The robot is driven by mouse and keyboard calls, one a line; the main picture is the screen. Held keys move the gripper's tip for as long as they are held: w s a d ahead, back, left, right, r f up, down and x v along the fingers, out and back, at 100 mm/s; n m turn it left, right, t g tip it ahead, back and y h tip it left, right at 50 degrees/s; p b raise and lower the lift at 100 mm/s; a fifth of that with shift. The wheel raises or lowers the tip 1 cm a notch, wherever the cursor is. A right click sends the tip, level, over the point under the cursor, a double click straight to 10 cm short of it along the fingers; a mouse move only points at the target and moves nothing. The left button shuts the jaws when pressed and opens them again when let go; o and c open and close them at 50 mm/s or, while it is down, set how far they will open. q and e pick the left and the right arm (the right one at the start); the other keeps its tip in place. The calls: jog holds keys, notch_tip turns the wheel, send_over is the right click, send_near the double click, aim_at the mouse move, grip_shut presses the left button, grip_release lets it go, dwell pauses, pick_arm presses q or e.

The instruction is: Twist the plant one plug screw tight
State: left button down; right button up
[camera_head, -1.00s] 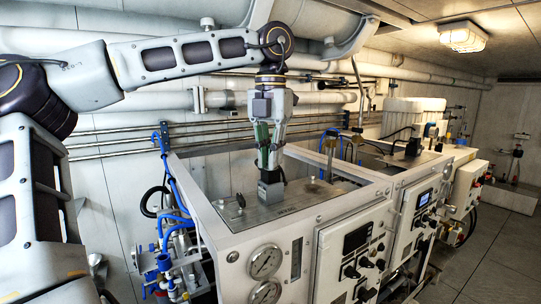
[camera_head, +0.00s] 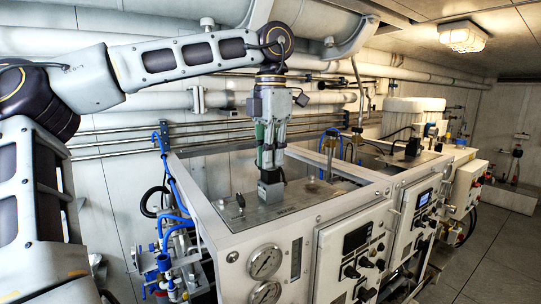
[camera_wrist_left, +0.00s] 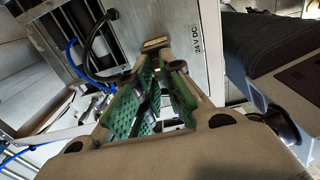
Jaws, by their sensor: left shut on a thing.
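The plant one plug is a grey block (camera_head: 270,190) standing upright on the metal top panel (camera_head: 245,213) of the near unit. My left gripper (camera_head: 269,168) points straight down over it, with green-padded fingers shut at the block's top. The screw itself is hidden between the fingertips. In the left wrist view, the green pads of my left gripper (camera_wrist_left: 160,70) flank a narrow gap, and part of the block (camera_wrist_left: 155,43) shows beyond the tips beside a "24 V DC" label. My right gripper is not in view.
A small black knob (camera_head: 240,201) stands left of the plug on the panel. Blue hoses (camera_head: 170,195) run down the unit's left side. Gauges (camera_head: 266,262) and a control panel (camera_head: 357,240) are on the front. The framed top behind the plug is open.

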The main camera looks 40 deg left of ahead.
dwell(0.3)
pick_arm(q)
jog(key=c, duration=1.4)
grip_release()
jog(key=shift+c, duration=0.2)
jog(key=shift+r, duration=0.15)
notch_tip(320, 180, up, 12)
jog(key=shift+f, duration=0.2)
